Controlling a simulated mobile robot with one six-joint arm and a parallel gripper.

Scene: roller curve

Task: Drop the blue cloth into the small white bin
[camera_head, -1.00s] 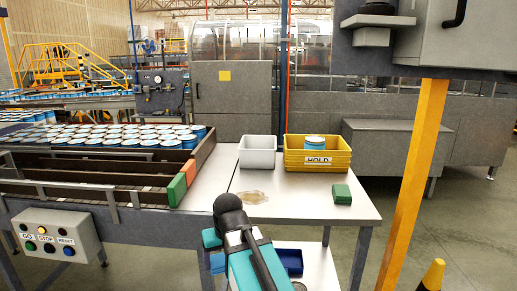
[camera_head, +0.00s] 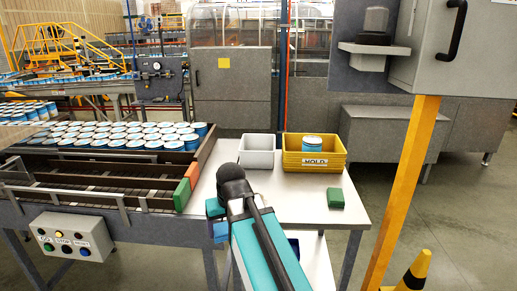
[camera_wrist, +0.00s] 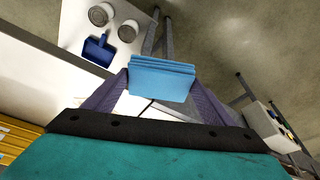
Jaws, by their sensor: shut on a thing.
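The blue cloth (camera_wrist: 161,78) is a folded, light blue stack in the wrist view. My gripper (camera_wrist: 161,84) is shut on it, with a dark purple finger at each side. In the head view my arm reaches over the front of the table, and its wrist hides most of the gripper. A blue patch below my wrist looks like the cloth. The small white bin (camera_head: 257,152) stands upright at the back of the table, beyond my wrist and slightly to the right. Its front wall shows; its floor is not clearly visible.
A yellow HOLD bin (camera_head: 315,158) with a blue can (camera_head: 312,142) stands right of the white bin. A green block (camera_head: 335,198) lies near the right edge. A conveyor of cans is left. An orange post (camera_head: 403,190) stands right. A blue dustpan (camera_wrist: 98,50) shows below.

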